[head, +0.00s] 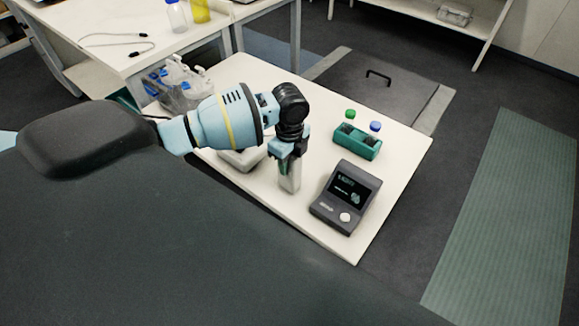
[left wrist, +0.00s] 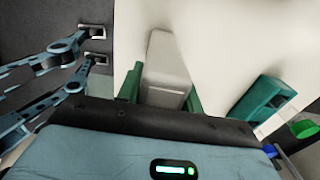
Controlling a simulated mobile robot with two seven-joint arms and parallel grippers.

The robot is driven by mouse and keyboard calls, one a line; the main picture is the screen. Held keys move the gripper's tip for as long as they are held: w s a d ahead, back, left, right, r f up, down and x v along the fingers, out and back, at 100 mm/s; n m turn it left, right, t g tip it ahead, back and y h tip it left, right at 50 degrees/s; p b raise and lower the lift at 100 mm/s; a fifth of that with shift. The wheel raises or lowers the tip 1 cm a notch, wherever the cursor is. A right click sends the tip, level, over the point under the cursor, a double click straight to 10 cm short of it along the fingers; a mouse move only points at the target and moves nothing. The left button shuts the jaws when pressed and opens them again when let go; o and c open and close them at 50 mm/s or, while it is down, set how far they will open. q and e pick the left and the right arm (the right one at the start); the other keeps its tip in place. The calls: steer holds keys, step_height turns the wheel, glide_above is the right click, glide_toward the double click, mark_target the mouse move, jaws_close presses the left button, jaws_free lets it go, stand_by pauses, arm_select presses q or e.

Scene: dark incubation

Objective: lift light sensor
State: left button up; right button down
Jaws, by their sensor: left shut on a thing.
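The light sensor appears to be the pale grey, narrow block (head: 290,180) at the middle of the white table. My left gripper (head: 289,152) points down over it and is shut on its upper part. In the left wrist view the block (left wrist: 166,62) lies between the two green fingers (left wrist: 162,92). Its upper end is hidden by the gripper. I cannot tell whether its lower end touches the table.
A dark meter with a screen (head: 346,196) stands right of the block. Behind it is a green rack (head: 357,142) with a green-capped and a blue-capped vial. A whitish box (head: 240,160) is partly hidden under my left arm.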

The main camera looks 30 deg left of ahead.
arm_select(q)
jaws_close()
steer(key=shift+r, duration=0.1)
arm_select(e)
steer(key=shift+a, duration=0.1)
